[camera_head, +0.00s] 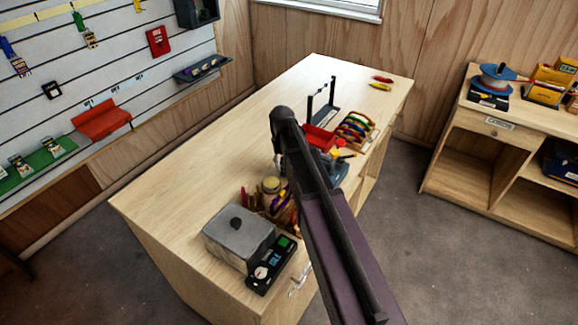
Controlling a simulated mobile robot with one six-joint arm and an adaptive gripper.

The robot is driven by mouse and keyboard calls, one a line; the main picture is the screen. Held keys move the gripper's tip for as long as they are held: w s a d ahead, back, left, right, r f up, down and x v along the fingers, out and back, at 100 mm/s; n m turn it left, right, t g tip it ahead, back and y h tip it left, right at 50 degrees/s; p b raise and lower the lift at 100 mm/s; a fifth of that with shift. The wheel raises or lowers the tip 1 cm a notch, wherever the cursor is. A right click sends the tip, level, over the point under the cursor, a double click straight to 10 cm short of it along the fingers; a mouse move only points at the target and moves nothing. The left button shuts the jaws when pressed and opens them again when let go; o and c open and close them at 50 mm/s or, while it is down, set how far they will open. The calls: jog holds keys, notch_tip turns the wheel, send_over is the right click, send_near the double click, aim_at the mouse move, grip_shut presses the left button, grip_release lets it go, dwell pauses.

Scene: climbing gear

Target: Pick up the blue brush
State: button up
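I cannot clearly make out a blue brush. A small dark bluish thing (341,168) lies on the wooden counter (190,185), right beside my arm and partly behind it. It is too small to tell what it is. My arm crosses the middle of the view from the lower right and reaches over the counter. My gripper cannot be made out; my own arm covers the spot beyond it.
A grey lidded box (238,236) and a black card terminal (271,266) stand at the counter's near end, by a jar (271,186) and pens. A red tray (320,137) and a rack of coloured loops (356,130) stand farther back. The counter's left side is clear.

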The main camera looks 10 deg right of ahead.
grip_shut()
jog(key=shift+r, duration=0.2)
notch_tip(320, 180, up, 10)
jog(key=p, duration=1)
jog(key=shift+f, duration=0.2)
dwell(0.4)
